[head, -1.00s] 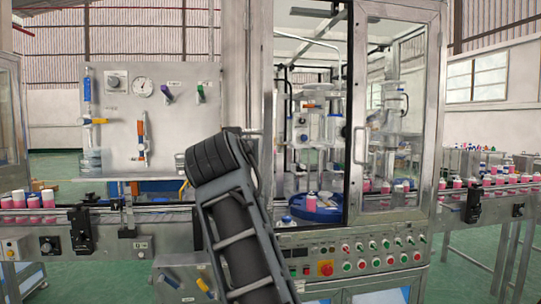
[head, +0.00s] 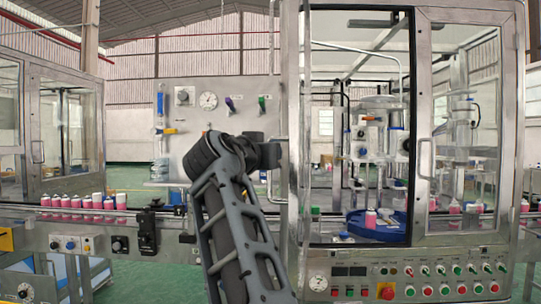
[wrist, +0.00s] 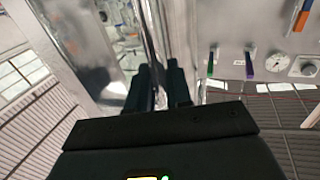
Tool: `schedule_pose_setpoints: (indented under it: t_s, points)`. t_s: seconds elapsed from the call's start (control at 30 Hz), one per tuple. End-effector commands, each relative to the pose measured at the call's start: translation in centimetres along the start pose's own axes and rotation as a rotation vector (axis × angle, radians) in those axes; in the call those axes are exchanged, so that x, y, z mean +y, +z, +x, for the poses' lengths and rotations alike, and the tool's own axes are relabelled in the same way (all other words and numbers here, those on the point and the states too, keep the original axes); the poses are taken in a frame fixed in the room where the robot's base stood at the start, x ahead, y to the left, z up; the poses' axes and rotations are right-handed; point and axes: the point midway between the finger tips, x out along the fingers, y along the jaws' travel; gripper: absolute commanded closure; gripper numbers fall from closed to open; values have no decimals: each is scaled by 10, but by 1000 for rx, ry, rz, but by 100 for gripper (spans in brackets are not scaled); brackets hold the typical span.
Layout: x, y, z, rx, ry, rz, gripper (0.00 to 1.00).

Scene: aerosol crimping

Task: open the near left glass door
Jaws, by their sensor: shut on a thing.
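The near left glass door (head: 294,115) of the steel cabinet shows nearly edge-on, swung out at the left side of the opening. Its bar handle (head: 271,185) is at its left edge. In the wrist view, my gripper (wrist: 160,82) is shut on the upright handle (wrist: 152,35) beside the shiny door frame. The opening to the right shows no glass across it.
The right glass door (head: 461,235) is closed, with its own handle (head: 423,158). A blue round tray (head: 385,232) with cans stands inside the cabinet. A gauge panel (head: 228,150) is behind my gripper. A conveyor with pink cans (head: 85,203) runs left.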

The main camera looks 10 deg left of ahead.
Motion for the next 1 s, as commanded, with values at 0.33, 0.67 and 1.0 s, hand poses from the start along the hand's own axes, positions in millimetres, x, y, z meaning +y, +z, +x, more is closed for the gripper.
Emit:
schedule_pose_setpoints:
  t_s: [0.33, 0.67, 1.0]
  points:
    - [2, 0, 1, -2, 2, 1, 65]
    - [1, 2, -12, 0, 0, 2, 65]
    - [1, 2, -64, 0, 0, 2, 65]
